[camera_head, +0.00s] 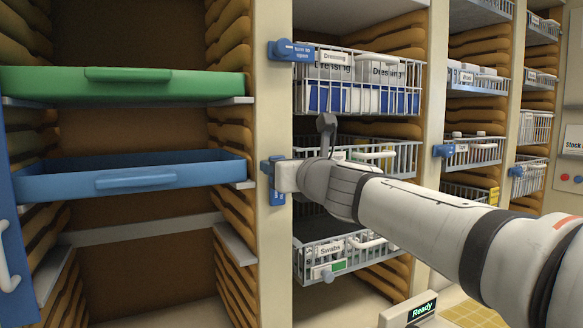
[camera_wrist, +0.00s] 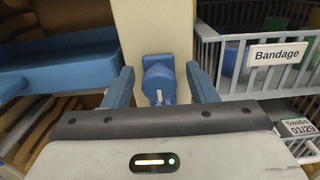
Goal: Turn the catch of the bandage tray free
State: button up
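The bandage tray (camera_wrist: 270,88) is a white wire basket with a "Bandage" label, at the right in the wrist view. In the head view the tray (camera_head: 405,158) is partly behind my arm. Its blue catch (camera_wrist: 159,80) is on the cream post left of the tray. It points down along the post, clear of the tray's front; its lower end (camera_head: 277,198) shows in the head view. My gripper (camera_wrist: 162,88) is open, with one blue finger on each side of the catch. Gaps show between the fingers and the catch.
A "Dressing" basket (camera_head: 350,95) is above, its catch (camera_head: 290,50) lying sideways. A "Swabs" basket (camera_head: 325,265) is below. A blue tray (camera_head: 130,180) and a green tray (camera_head: 130,85) stand left of the post. A "Ready" display (camera_head: 421,310) is low at the front.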

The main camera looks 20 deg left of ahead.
jog(key=v, duration=0.7)
jog(key=shift+s+d, duration=0.2)
jog(key=shift+d, duration=0.05)
dwell(0.6)
